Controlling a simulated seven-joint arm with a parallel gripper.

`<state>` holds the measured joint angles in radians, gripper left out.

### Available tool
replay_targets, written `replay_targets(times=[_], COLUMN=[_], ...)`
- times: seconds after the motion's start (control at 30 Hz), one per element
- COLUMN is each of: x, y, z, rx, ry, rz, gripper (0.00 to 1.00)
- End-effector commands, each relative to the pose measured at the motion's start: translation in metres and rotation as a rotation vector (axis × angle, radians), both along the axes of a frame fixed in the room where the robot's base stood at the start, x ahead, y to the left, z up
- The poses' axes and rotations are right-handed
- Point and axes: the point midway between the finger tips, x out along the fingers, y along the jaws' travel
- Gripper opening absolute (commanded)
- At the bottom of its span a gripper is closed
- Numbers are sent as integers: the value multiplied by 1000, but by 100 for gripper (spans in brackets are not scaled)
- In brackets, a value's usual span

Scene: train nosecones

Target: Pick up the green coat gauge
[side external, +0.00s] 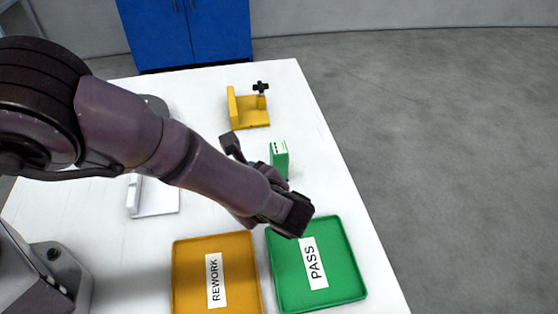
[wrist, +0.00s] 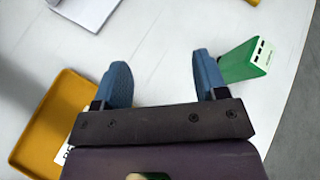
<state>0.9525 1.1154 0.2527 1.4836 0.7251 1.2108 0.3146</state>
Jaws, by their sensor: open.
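The green coat gauge (side external: 279,158) is a small green block with a white label on top, standing on the white table behind my gripper in the side external view. In the wrist view the green coat gauge (wrist: 246,62) is at the right, just outside my right blue finger. My gripper (wrist: 163,78) is open with nothing between its two blue fingers. Whether the right finger touches the gauge, I cannot tell. In the side external view my arm hides most of the fingers and the lower part of the gauge.
A green PASS tray (side external: 347,283) and an orange REWORK tray (side external: 243,300) lie at the table's front. A yellow fixture with a black knob (side external: 247,110) stands at the back. The table (side external: 318,160) is bare right of the gauge.

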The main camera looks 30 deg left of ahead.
Motion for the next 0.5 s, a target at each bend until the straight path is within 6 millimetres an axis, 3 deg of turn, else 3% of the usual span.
replay_targets(times=[0.03,0.1,0.23,0.33,0.43,0.5], x=[4,11,24,39,51,53], y=[-11,-26,-50,-66,-86,-84], z=[-19,-35,-49,-44,-19,-15], rx=[92,212,396,500,571,622], ry=[10,12,-3,-29,-62,-38], rz=[-94,-214,-385,-464,-510,-516], gripper=[66,66,66,66,66,66])
